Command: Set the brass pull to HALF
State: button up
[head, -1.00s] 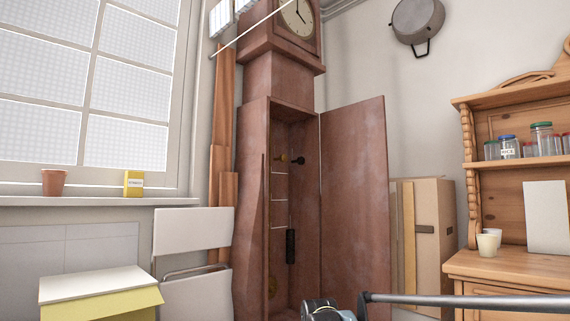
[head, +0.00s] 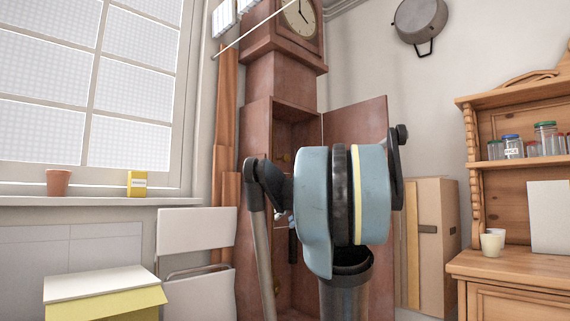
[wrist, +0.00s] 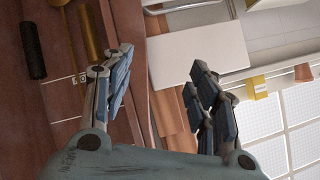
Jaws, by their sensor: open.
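The tall reddish clock case (head: 258,125) stands open in the head view, its door (head: 358,118) swung to the right. A small brass knob (head: 284,157), likely the brass pull, shows at the inside edge of the opening, partly lost behind my arm. In the wrist view, which is turned over, a brass cylinder (wrist: 91,32) and a black cylinder (wrist: 33,50) hang inside the case by thin pale marks (wrist: 62,80). I cannot read any HALF label. My gripper (wrist: 160,62) is open and empty, its fingers apart near the case's side edge. The head view hides the fingers.
A folded white chair (head: 195,230) and wooden planks (head: 226,190) stand close left of the case. A cardboard box (head: 437,235) is at its right. A dresser with jars (head: 513,146) stands far right. A yellow box (head: 105,295) is front left.

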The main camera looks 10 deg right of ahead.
jog(key=w+d+r+t+y, duration=0.1)
jog(key=w+d+r, duration=0.15)
jog(key=r, duration=0.35)
jog(key=w+d+r+t, duration=0.2)
jog(key=w+r, duration=0.2)
jog(key=r, duration=0.1)
jog(key=t, duration=0.4)
send_near(282, 158)
jog(key=shift+n+y, duration=0.3)
jog(key=x, duration=0.3)
jog(key=w+d+x, duration=0.1)
jog(key=x, duration=0.5)
jog(key=shift+w+d+f, duration=0.1)
jog(key=shift+w+d, duration=0.2)
